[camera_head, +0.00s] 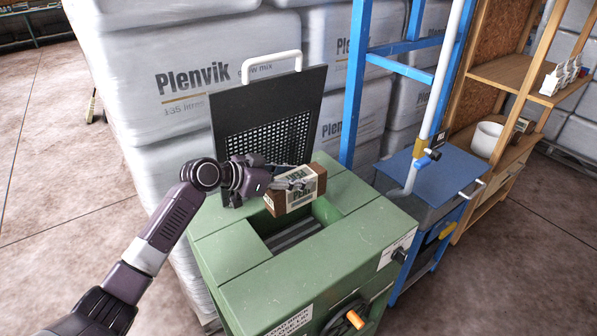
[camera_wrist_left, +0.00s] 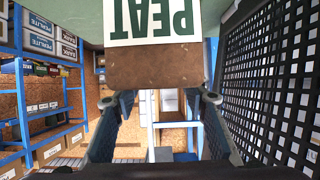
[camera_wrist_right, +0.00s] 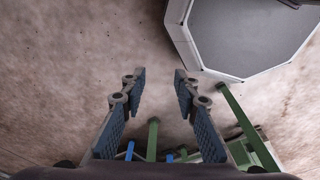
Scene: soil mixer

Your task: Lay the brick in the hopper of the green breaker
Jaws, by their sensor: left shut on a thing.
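The brick (camera_head: 297,190) is brown with a pale label that reads PEAT in the left wrist view (camera_wrist_left: 152,65). My left gripper (camera_head: 290,184) is shut on it and holds it over the back edge of the hopper opening. The green breaker (camera_head: 235,255) stands below, its hopper (camera_head: 292,234) open at the top with grey bars inside. A black perforated lid (camera_head: 268,115) with a white handle stands raised behind the opening. My right gripper (camera_wrist_right: 153,90) is open and empty above the floor in the right wrist view; it is not in the head view.
Wrapped white Plenvik bales (camera_head: 190,75) stand behind the breaker. A blue-topped unit (camera_head: 435,180) with a pale pipe stands to its right, beside a wooden shelf (camera_head: 510,72). A crank with an orange handle (camera_head: 355,319) is on the breaker's front.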

